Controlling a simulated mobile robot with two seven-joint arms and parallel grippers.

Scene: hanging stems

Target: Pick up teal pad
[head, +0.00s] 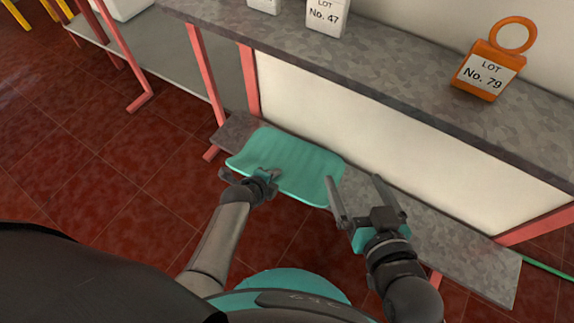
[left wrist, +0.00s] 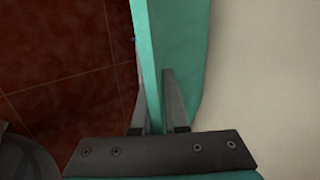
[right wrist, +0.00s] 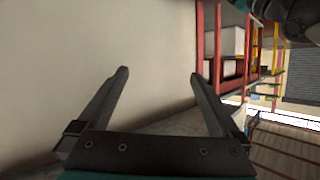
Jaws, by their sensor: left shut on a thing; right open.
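The teal pad (head: 292,162) is a flat, rounded sheet, seen in the head view over the low grey shelf. My left gripper (head: 268,176) is shut on its near left edge. In the left wrist view the pad (left wrist: 178,50) runs up between the two fingers of the left gripper (left wrist: 157,105), seen nearly edge-on. Whether the pad still touches the shelf, I cannot tell. My right gripper (head: 357,190) is open and empty, just right of the pad's right end. In the right wrist view the right gripper (right wrist: 158,75) has its fingers wide apart with nothing between them.
The grey lower shelf (head: 460,250) runs under a grey counter (head: 400,75) with pink legs and a white back panel (head: 400,150). An orange tag holder (head: 488,75) and a white lot block (head: 326,18) stand on the counter. Red tiled floor (head: 110,160) is open at left.

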